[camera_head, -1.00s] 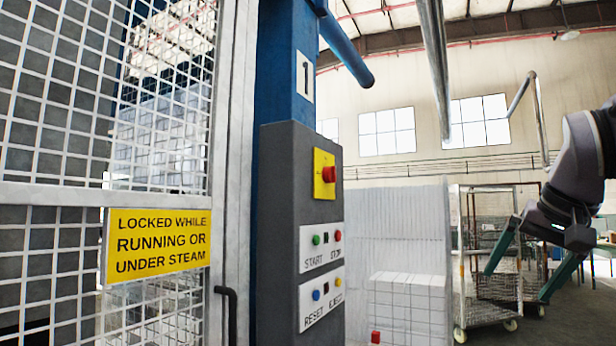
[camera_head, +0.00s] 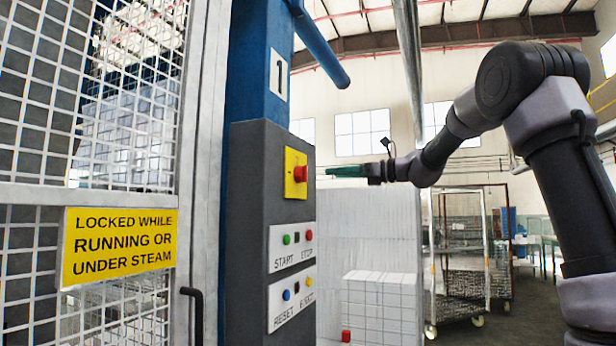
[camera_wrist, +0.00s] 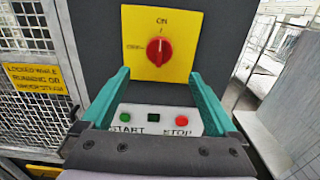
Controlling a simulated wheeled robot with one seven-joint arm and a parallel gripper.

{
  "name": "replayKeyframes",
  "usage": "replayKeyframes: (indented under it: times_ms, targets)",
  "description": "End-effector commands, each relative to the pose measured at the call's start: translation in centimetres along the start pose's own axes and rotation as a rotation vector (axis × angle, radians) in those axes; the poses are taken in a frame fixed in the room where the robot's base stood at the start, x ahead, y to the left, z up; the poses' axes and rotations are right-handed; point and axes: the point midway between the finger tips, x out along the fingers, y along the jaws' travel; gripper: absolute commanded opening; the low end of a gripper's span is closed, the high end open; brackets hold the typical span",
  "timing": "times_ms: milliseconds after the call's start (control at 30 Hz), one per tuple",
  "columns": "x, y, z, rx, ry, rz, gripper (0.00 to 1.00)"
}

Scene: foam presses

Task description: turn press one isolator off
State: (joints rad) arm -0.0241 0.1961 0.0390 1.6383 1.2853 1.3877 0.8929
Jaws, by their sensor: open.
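The press one isolator is a red rotary knob (camera_head: 300,174) on a yellow plate (camera_head: 295,188), high on the grey control box (camera_head: 262,225) under the number 1. In the wrist view the red knob (camera_wrist: 158,52) stands with its pointer line up toward ON; the OFF mark is at its left. My gripper (camera_head: 335,171) points at the knob from the right in the head view, a short way off it. In the wrist view my gripper (camera_wrist: 157,82) has its two green fingers wide apart below the knob, with nothing between them. They do not appear to touch the knob.
Below the isolator are START and STOP buttons (camera_head: 291,246) and RESET and EJECT buttons (camera_head: 292,297). A mesh guard gate (camera_head: 25,195) with a yellow sign (camera_head: 118,245) stands left. White blocks (camera_head: 380,305) and a wire trolley (camera_head: 460,250) stand behind at right.

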Motion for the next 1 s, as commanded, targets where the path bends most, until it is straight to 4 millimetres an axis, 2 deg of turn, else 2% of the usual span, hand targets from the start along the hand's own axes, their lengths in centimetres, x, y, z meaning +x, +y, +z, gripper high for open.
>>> replayKeyframes:
  times_ms: [300, 500, 700, 967, 1000]
  targets:
    - [5.7, 0.2, -0.1, -0.002, 0.001, 0.004, 0.94]
    - [8.8, 0.1, -0.1, -0.003, 0.002, 0.002, 0.94]
    - [10.1, 0.1, -0.1, -0.004, 0.003, 0.001, 0.94]
    - [10.2, 0.1, -0.1, -0.004, 0.003, 0.0, 0.94]
    - [10.2, 0.1, -0.1, -0.004, 0.003, 0.0, 0.83]
